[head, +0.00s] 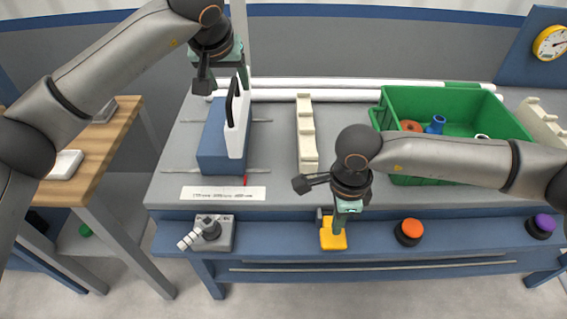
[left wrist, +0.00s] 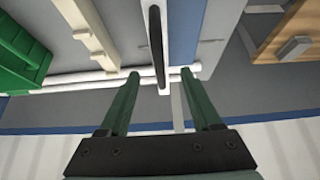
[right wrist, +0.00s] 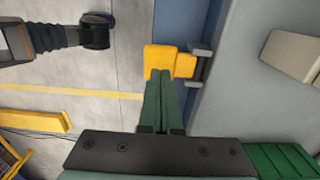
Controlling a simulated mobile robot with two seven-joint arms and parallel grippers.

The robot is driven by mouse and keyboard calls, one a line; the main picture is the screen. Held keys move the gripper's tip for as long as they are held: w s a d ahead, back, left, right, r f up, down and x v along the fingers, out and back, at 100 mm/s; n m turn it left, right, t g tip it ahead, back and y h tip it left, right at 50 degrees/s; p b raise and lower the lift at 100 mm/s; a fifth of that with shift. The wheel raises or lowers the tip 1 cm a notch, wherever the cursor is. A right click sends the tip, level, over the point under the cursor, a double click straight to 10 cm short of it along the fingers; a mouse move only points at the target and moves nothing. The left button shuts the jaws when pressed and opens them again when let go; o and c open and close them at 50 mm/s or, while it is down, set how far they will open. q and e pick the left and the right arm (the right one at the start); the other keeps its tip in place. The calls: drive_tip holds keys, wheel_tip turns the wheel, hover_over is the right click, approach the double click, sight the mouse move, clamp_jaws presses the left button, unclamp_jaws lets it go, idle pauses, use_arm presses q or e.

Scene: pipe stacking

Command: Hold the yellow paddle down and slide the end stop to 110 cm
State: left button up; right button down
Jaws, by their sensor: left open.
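The yellow paddle (head: 333,240) is on the front of the bench. My right gripper (head: 338,231) points down at it with its fingers together, and the tips overlap the paddle (right wrist: 160,60) in the right wrist view. Whether it is pressed down I cannot tell. What looks like the end stop is a blue block (head: 213,145) with a white plate (head: 238,130) and an upright black handle (head: 232,102). A red pointer (head: 245,181) sits at its front, above a scale strip (head: 222,193) whose figures are too small to read. My left gripper (left wrist: 161,74) is open above, its fingertips on either side of the handle in the left wrist view.
Thin rails (head: 262,121) run beside the block. White pipes (head: 290,95) lie along the back. A cream notched rack (head: 306,135) and green crate (head: 450,110) stand to the right. A lever box (head: 222,232), orange button (head: 409,231) and purple button (head: 542,224) line the front.

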sight(231, 89)
drive_tip(key=shift+f, duration=2.3)
drive_tip(key=shift+s+f, duration=0.1)
drive_tip(key=shift+f, duration=0.2)
use_arm(q)
drive_tip(key=shift+x, duration=2)
use_arm(e)
drive_tip(key=shift+s+f, duration=0.1)
use_arm(q)
drive_tip(key=shift+c, duration=0.2)
clamp_jaws()
